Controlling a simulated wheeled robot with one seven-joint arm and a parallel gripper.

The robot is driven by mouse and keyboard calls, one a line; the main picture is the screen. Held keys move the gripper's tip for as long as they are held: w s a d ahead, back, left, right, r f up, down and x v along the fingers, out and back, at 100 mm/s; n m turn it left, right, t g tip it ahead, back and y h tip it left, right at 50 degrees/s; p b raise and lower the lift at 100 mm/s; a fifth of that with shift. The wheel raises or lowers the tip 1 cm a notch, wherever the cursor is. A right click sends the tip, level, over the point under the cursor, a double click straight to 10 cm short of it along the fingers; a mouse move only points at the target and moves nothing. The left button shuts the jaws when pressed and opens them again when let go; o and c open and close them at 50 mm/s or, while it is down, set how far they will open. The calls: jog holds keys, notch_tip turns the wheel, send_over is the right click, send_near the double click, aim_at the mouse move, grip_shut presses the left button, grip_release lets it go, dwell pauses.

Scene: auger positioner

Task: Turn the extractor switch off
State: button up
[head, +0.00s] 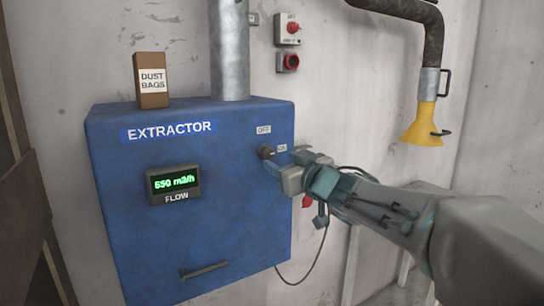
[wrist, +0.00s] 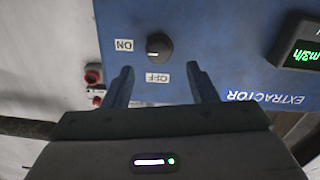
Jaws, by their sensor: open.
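The extractor (head: 235,215) is a blue box on the wall with a white "EXTRACTOR" label. Its switch is a dark round knob (head: 265,151) near the right edge of the front, and it also shows in the wrist view (wrist: 159,47). An "OFF" label (head: 264,130) is above the knob and an "ON" label (head: 282,148) is to its right. In the wrist view, which is upside down, a small light mark on the knob appears on the ON side. My gripper (wrist: 160,72) is open and empty, its fingers apart, just short of the knob; I see no contact.
A lit green flow display (head: 173,184) is on the box front, with a dark handle (head: 204,271) below. A dust bags carton (head: 151,81) and a metal duct (head: 229,50) are on top. Red wall switches (head: 290,28) and a yellow-ended hose (head: 424,122) are to the right.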

aim_at(269, 155)
jog(key=shift+x, duration=3.1)
jog(key=c, duration=1)
